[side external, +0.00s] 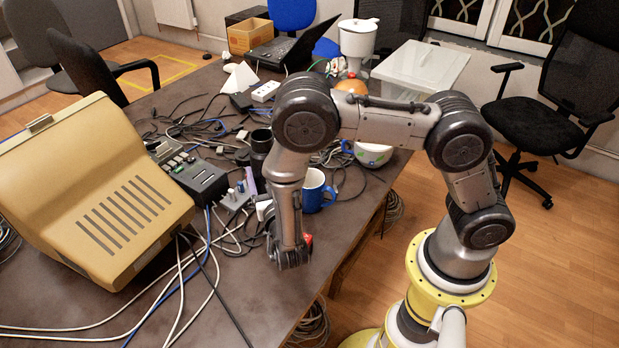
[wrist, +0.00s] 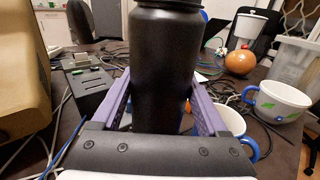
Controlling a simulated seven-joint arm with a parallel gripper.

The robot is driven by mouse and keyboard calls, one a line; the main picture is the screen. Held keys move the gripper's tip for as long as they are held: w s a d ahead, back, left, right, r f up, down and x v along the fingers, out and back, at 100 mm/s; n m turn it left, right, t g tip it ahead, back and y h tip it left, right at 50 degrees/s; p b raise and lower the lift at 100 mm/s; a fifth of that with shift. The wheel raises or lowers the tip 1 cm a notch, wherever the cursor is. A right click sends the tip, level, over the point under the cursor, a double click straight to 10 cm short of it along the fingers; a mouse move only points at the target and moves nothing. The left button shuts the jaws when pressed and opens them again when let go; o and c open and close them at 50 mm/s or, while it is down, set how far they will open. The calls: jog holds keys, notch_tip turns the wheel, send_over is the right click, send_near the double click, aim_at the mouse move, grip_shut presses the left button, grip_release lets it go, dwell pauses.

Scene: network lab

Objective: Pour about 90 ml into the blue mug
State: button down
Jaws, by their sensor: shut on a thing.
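My gripper (wrist: 160,112) is shut on a black bottle (wrist: 165,55), with a purple finger on each side of it. The bottle stands upright; its mouth is cut off at the top of the wrist view. In the side view the bottle (side external: 261,141) shows beyond my arm. I cannot tell whether its base touches the table. The blue mug (side external: 313,191) stands upright on the table, right of my gripper and partly behind my arm. In the wrist view the mug (wrist: 235,123) is mostly hidden behind the right finger. Its inside cannot be seen well.
A white bowl-like cup with leaf marks (side external: 372,154) stands near the right table edge. A dark switch box (side external: 200,181) and a large beige monitor (side external: 95,190) stand on the left. Cables cover much of the table (side external: 230,310). A clear bin (side external: 420,70) is at the back right.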

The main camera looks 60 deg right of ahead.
aim_at(263, 191)
jog(key=shift+f, duration=2.25)
jog(key=shift+m, duration=0.3)
jog(key=shift+a+r+m+y, duration=0.15)
jog(key=shift+m+y, duration=0.25)
jog(key=shift+m, duration=0.9)
jog(key=m, duration=0.2)
jog(key=m+y, duration=0.1)
jog(key=shift+s+d+f+m+g, duration=0.1)
jog(key=shift+d+f+m+g, duration=0.2)
jog(key=shift+d+f+g, duration=0.1)
jog(key=m, duration=0.1)
jog(key=a+f+m+y, duration=0.1)
jog(key=shift+w+a+f+m, duration=0.15)
jog(key=shift+w+f+m, duration=0.05)
jog(key=shift+w+m, duration=0.1)
jog(key=shift+w+a+r+m+y, duration=0.15)
jog(key=shift+a+r+m+y, duration=0.15)
jog(key=shift+m, duration=0.4)
jog(key=shift+a+r+m+y, duration=0.1)
jog(key=shift+m+y, duration=0.2)
jog(key=shift+m, duration=0.4)
jog(key=shift+d+r+m, duration=0.2)
jog(key=shift+r+m, duration=0.1)
jog(key=shift+r, duration=0.1)
jog(key=shift+d+r+m, duration=0.25)
jog(key=shift+r+m, duration=0.15)
jog(key=shift+r, duration=0.05)
